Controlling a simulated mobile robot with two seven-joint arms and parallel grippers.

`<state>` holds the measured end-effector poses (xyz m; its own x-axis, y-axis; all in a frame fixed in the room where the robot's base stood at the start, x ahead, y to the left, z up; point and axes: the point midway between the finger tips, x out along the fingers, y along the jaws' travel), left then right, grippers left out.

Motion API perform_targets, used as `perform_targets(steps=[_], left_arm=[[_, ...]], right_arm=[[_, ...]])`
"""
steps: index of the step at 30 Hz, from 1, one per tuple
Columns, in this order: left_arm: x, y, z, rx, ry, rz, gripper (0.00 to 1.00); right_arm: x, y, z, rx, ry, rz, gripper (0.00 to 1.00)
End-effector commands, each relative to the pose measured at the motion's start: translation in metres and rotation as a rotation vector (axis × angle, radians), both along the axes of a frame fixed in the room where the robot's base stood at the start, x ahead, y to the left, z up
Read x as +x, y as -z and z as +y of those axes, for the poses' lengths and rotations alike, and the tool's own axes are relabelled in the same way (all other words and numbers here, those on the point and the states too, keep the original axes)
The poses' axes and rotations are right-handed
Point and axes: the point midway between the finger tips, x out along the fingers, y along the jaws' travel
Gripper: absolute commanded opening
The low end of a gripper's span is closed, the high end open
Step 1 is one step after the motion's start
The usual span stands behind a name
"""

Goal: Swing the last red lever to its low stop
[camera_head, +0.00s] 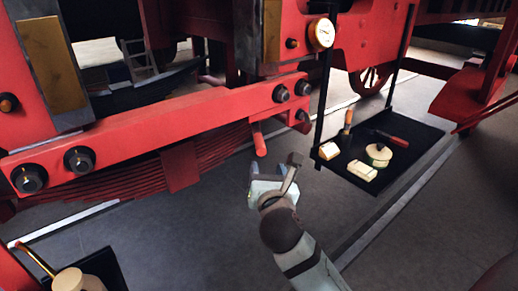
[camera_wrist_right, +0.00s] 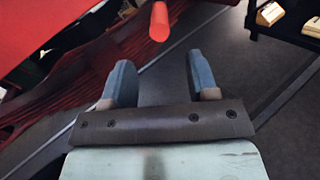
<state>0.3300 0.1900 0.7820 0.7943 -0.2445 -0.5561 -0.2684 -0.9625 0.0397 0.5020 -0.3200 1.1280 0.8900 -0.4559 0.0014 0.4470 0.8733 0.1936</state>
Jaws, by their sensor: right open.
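A red lever (camera_head: 258,139) hangs down from the right end of the long red beam in the head view, tilted slightly. Its rounded end (camera_wrist_right: 159,22) also shows at the top of the right wrist view, ahead of and between my fingers. My right gripper (camera_head: 270,178) is just below the lever's end in the head view, apart from it. In the right wrist view the gripper (camera_wrist_right: 158,80) has its two blue fingers spread, with nothing between them. My left gripper is in neither view.
The red beam (camera_head: 150,127) with dark bolts runs above a red leaf spring (camera_head: 130,175). A hanging black tray (camera_head: 410,165) with blocks, a round pot and tools is at right. A round gauge (camera_head: 321,34) sits above. Open floor (camera_head: 180,240) lies below.

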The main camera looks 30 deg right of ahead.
Motion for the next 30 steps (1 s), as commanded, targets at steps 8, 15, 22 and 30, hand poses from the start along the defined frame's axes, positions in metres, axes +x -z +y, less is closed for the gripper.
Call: perform_targets(steps=[8, 15, 22, 30], left_arm=[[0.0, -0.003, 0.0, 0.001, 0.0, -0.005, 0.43], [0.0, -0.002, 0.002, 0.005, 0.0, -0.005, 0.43], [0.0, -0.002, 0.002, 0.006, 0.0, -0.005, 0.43], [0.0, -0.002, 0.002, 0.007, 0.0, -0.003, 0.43]], right_arm=[[0.055, 0.0, -0.028, 0.001, 0.0, 0.0, 0.54], [0.085, 0.0, -0.043, 0.001, -0.001, -0.001, 0.54], [0.093, 0.001, -0.047, 0.003, -0.001, 0.001, 0.54], [0.093, 0.001, -0.047, 0.003, -0.001, 0.001, 0.38]])
